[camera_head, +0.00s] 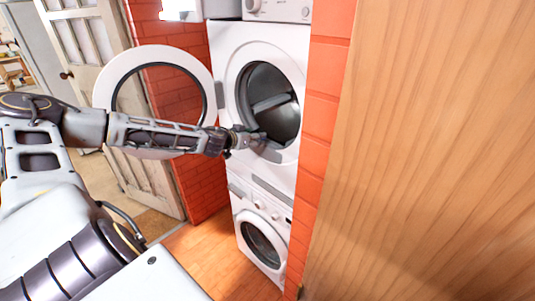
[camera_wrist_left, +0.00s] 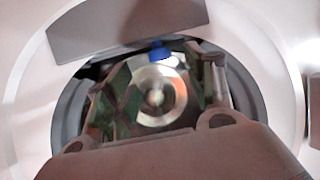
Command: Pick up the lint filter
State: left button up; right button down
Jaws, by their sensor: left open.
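The upper dryer (camera_head: 228,60) has its round door swung open to the left. A grey curved piece (camera_head: 269,153), which looks like the lint filter, sits in the white rim at the bottom of the dryer opening. In the left wrist view a grey panel (camera_wrist_left: 125,25), apparently the same piece, lies at the top on the white ring. My left gripper (camera_head: 258,141) is at the lower edge of the opening, close to this piece and partly covering it. Its two fingers (camera_wrist_left: 160,70) are apart with nothing clearly held. Contact cannot be told. My right gripper is not in view.
The open door ring (camera_head: 103,90) stands behind my left arm. A lower washing machine (camera_head: 240,212) stands beneath the dryer. A red brick wall (camera_head: 316,130) and a wide wooden panel (camera_head: 430,150) close off the right. A small blue part (camera_wrist_left: 160,50) shows between the fingertips.

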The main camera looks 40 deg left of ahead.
pick_arm(q)
jog(key=shift+w+f, duration=0.1)
jog(key=shift+w, duration=0.15)
jog(key=shift+a+x, duration=0.2)
jog(key=shift+x, duration=1.3)
jog(key=shift+w+f+b, duration=0.1)
jog(key=shift+f+b, duration=0.05)
jog(key=shift+b, duration=0.3)
jog(key=shift+w+f+b, duration=0.2)
jog(key=shift+w+b, duration=0.45)
jog(key=shift+b, duration=0.25)
jog(key=shift+c, duration=0.5)
jog(key=shift+r, duration=0.1)
grip_shut()
